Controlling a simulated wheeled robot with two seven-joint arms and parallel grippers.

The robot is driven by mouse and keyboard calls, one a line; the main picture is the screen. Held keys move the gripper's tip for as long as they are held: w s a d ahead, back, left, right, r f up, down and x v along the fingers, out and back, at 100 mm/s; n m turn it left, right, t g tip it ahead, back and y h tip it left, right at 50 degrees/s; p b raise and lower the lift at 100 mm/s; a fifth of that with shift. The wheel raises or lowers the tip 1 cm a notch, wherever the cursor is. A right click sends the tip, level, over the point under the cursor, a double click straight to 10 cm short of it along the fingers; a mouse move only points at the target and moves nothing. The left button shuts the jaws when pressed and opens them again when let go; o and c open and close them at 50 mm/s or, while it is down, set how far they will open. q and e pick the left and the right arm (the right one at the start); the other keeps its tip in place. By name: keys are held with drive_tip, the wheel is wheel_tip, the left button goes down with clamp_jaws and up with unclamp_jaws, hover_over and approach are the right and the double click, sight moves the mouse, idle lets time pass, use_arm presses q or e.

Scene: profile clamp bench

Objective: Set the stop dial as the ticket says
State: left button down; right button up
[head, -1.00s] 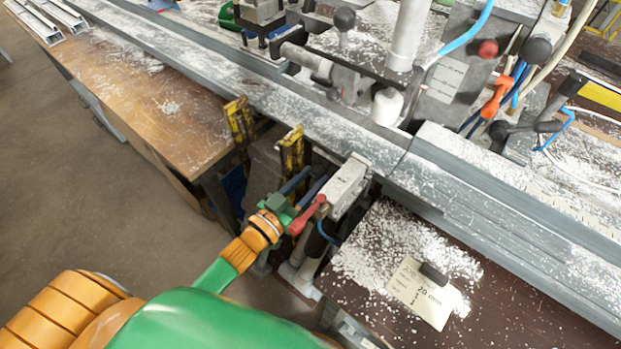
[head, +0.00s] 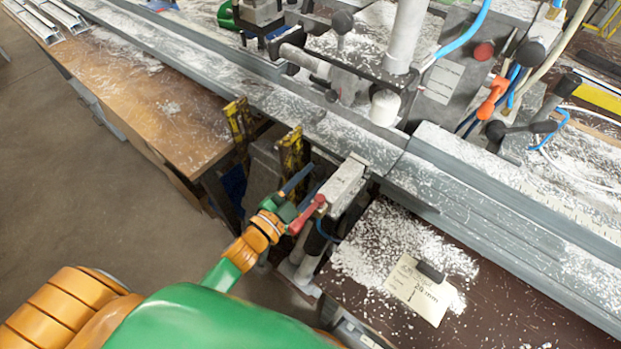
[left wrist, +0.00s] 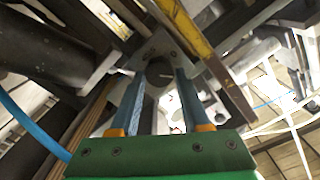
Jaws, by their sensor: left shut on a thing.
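The ticket (head: 418,291) lies on the dark bench top under a black clip; its large print reads 20 mm. My left gripper (head: 311,180) reaches in beside a light metal block (head: 345,188) at the rail's front edge, its blue-grey fingers pointing up and away. In the left wrist view, the two fingers (left wrist: 160,84) close on the sides of a dark round knob (left wrist: 159,72) set in a grey plate; it appears to be the stop dial. Its scale and setting cannot be read. In the head view the dial is hidden. My right gripper is not in view.
A red lever (head: 307,214) sits right beside my left gripper. Yellow worn posts (head: 290,152) stand just behind it. A long grey rail (head: 480,175) covered in white chips crosses the bench. Open floor (head: 110,190) lies to the left.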

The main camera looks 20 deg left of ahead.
use_arm(q)
drive_tip(key=shift+f+m, duration=0.1)
drive_tip(key=shift+m, duration=0.8)
drive_tip(key=c, duration=0.7)
unclamp_jaws()
drive_tip(key=shift+o, duration=0.2)
drive_tip(key=v, duration=0.7)
drive_tip(key=shift+b, duration=0.4)
